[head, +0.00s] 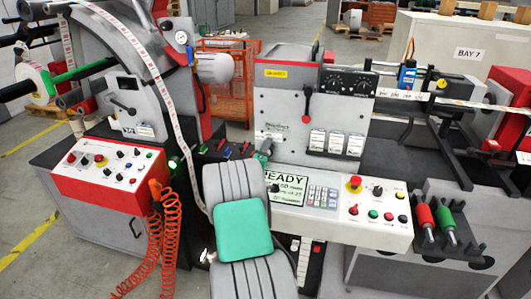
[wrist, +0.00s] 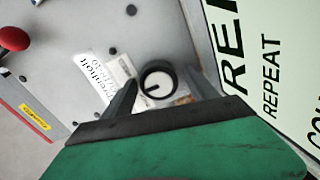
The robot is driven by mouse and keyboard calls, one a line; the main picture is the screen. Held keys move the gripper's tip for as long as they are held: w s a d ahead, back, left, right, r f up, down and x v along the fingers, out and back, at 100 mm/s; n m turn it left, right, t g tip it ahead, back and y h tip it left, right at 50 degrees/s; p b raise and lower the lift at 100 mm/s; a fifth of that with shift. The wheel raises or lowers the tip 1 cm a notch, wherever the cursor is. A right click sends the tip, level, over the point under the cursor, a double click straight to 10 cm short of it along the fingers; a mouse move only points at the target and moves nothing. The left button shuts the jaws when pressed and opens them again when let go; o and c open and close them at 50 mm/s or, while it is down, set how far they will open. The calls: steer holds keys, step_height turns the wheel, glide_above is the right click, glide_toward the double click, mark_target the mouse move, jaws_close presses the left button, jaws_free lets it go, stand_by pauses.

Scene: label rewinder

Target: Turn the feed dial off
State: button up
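The dial (wrist: 158,84) is a round knob with a black rim and a pale face, on a grey machine panel in the wrist view. Its dark pointer mark points left and slightly down in that picture. My gripper (wrist: 160,78) is open, with one dark finger on each side of the dial. I cannot tell whether either finger touches it. In the head view my gripper (head: 263,150) is small, in front of the grey panel just above the READY display (head: 285,186). The dial cannot be made out there. A label beside the dial is partly covered by a finger.
A red-knobbed lever (head: 306,117) stands on the same panel, up and right of my gripper. Below is a control panel with a keypad (head: 322,196) and red emergency button (head: 354,184). A white label strip (head: 178,120) runs down at the left.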

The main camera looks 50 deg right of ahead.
steer(key=shift+s, duration=0.1)
steer(key=b+v, duration=0.2)
steer(key=v, duration=0.5)
steer(key=shift+s+a, duration=0.1)
steer(key=shift+a, duration=0.25)
